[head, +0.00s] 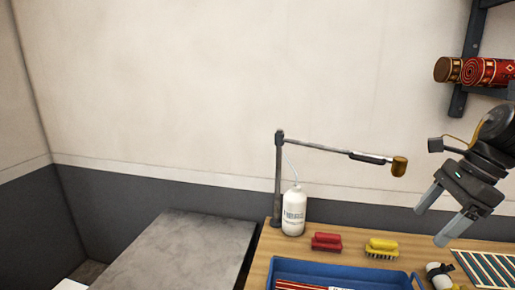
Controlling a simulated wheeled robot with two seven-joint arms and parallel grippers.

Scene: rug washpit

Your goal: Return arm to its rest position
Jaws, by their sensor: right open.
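My right gripper (430,226) is at the right of the head view, with its two fingers apart and nothing between them. It hangs tilted down and to the left, in front of the wall and over the right part of the wooden table (352,233). A grey post with a thin jointed arm (318,144) stands at the table's back left. The thin arm reaches right and ends in a brown-gold head (399,167), to the left of my gripper and apart from it. My left gripper is not in view.
A white bottle (293,213), red brush (327,242) and yellow brush (382,248) stand behind a blue tray (340,266). A striped piece (490,268) and a small white container (437,274) lie right. Rolled rugs (486,72) rest on a wall rack. A grey slab (180,250) is left.

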